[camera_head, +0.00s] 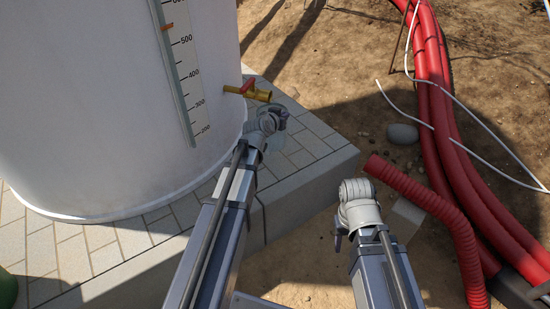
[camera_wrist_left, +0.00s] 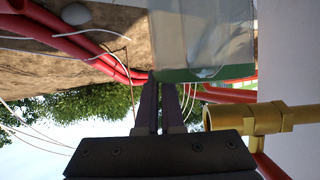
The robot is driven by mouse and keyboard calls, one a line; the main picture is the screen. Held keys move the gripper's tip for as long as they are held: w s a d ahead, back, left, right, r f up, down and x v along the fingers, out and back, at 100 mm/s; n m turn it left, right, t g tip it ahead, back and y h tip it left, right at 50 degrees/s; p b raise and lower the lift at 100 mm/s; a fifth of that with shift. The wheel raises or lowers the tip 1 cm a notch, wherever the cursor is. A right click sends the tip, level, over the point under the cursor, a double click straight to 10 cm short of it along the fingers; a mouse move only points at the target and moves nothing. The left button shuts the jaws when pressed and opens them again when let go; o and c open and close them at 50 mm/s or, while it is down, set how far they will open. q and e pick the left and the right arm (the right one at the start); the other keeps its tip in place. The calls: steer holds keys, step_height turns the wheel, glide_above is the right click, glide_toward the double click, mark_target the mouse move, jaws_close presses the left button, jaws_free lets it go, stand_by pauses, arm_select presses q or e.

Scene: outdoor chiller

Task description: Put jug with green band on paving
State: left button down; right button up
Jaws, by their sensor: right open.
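The jug with green band (camera_head: 292,142) is clear and see-through. In the head view it shows faintly beside and below my left gripper (camera_head: 277,112), over the paving near the yellow tap; I cannot tell whether it touches the paving. In the left wrist view, which is upside down, its green band (camera_wrist_left: 215,73) runs along its upper edge. My left gripper (camera_wrist_left: 161,88) has its fingers close together at that edge, apparently shut on it. My right gripper (camera_head: 338,242) is open, low over the bare ground, with its fingers mostly hidden. The paving (camera_head: 115,250) is light grey slabs.
A big white tank (camera_head: 105,100) stands on the paving. Its yellow tap (camera_head: 262,95) with a red handle sits close to my left gripper. Red corrugated pipes (camera_head: 432,80) and a grey stone (camera_head: 402,134) lie on the ground to the right. Paving at lower left is mostly clear.

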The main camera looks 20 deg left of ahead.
mark_target(282, 139)
arm_select(q)
steer(key=shift+f+b, duration=4.95)
steer(key=shift+f, duration=0.15)
steer(key=shift+r, duration=0.15)
steer(key=c, duration=1.5)
jaws_free()
steer(key=o, duration=0.4)
steer(key=shift+o, duration=0.2)
